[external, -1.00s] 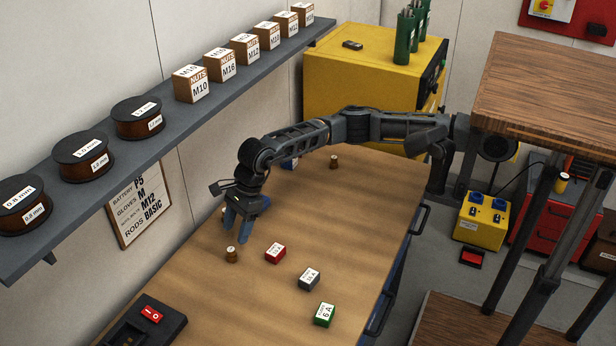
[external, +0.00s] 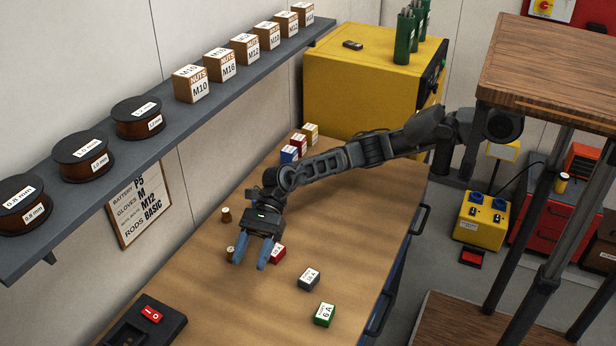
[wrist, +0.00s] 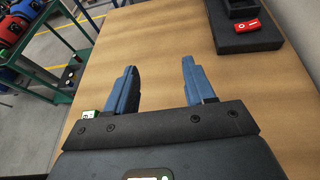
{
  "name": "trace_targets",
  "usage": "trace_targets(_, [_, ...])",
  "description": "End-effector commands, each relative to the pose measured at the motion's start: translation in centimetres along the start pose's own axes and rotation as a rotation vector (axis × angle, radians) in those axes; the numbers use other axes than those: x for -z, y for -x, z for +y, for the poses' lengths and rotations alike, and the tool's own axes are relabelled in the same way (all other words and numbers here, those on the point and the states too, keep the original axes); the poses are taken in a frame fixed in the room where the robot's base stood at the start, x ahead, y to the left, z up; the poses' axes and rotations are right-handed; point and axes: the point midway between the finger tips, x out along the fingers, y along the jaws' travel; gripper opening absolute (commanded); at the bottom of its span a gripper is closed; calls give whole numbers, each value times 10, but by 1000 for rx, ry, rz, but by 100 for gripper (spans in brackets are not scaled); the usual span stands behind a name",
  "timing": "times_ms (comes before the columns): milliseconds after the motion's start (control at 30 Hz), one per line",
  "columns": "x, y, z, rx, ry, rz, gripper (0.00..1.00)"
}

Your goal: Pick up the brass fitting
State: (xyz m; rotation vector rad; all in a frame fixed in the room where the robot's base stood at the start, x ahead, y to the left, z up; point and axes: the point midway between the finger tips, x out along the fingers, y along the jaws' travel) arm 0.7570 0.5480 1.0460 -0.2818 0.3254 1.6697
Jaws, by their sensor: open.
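Small brass-coloured round pieces stand on the wooden bench; I cannot tell which is the brass fitting. One piece (external: 226,214) stands behind and left of my gripper in the external view. Another brass-coloured piece (external: 230,253) stands just left of the left finger, partly covered by it. My gripper (external: 250,265) points down toward the bench, its blue fingers apart and empty. The wrist view shows the open gripper (wrist: 157,82) over bare wood, with no fitting between the fingers.
A red box (external: 278,253) is close to the right finger, partly hidden. A grey box (external: 309,279) and a green box (external: 324,314) stand farther right. A black unit with a red switch (external: 151,314) sits at the bench's near left. Coloured boxes (external: 299,143) stand at the back.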

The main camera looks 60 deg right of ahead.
Motion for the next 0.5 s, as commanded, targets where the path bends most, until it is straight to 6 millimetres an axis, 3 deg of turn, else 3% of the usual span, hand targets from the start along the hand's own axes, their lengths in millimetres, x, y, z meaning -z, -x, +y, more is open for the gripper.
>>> trace_targets(33, [-21, 4, 10, 5, 12, -115, 54])
trace_targets(100, [-43, 12, 16, 44, 41, -270, 54])
trace_targets(233, [-76, 39, 15, 191, 68, -522, 54])
trace_targets(367, [-92, 78, 4, 407, 61, -701, 54])
trace_targets(500, [-90, 121, -10, 651, 26, -794, 54])
